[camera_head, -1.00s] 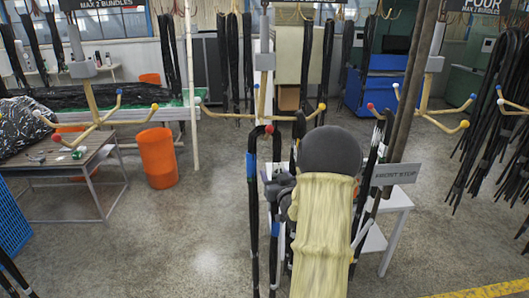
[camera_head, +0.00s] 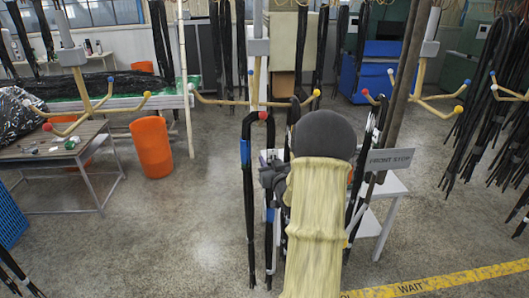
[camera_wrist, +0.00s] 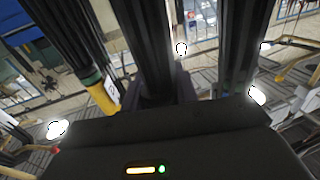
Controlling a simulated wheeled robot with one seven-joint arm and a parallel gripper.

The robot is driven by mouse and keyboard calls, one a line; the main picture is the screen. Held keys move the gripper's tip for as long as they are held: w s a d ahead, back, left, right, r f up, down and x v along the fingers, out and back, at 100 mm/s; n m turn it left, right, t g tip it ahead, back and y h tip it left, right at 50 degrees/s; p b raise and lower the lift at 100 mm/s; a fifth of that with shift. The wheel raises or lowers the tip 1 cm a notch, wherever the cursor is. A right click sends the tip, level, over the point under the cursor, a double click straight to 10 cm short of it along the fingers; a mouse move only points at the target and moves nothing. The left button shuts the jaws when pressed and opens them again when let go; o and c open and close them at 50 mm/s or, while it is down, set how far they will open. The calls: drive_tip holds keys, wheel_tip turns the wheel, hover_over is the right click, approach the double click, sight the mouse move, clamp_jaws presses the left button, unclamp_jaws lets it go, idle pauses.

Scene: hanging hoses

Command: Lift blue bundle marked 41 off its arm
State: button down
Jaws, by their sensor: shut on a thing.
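My gripper (camera_head: 270,177) is largely hidden behind my sleeved arm in the head view. In the wrist view its jaws (camera_wrist: 160,90) are shut on a black hose bundle (camera_wrist: 142,40). A blue band (camera_head: 270,215) shows on a black bundle just below my gripper; it seems to be the held one. Another black bundle with a blue band (camera_head: 245,152) hangs left of my gripper, by the red-tipped arm (camera_head: 262,116). No number 41 can be read. Whether the held bundle still rests on an arm is hidden.
A "FRONT STOP" sign (camera_head: 389,159) and a white table (camera_head: 385,190) stand right of my arm. Orange bin (camera_head: 151,147) and work table (camera_head: 55,150) stand left. Floor between is clear.

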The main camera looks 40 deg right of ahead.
drive_tip(key=shift+r, duration=0.25)
drive_tip(key=shift+r+b, duration=0.6)
drive_tip(key=shift+r, duration=0.25)
wheel_tip(320, 180, up, 5)
drive_tip(key=shift+r+b, duration=0.1)
drive_tip(key=shift+b, duration=1)
drive_tip(key=b, duration=0.7)
approach(270, 141)
drive_tip(key=s, duration=0.1)
drive_tip(key=s+f, duration=0.1)
drive_tip(key=s, duration=0.1)
drive_tip(key=s+f, duration=0.1)
drive_tip(key=s, duration=0.1)
drive_tip(key=shift+a, duration=0.35)
drive_tip(key=shift+w, duration=0.1)
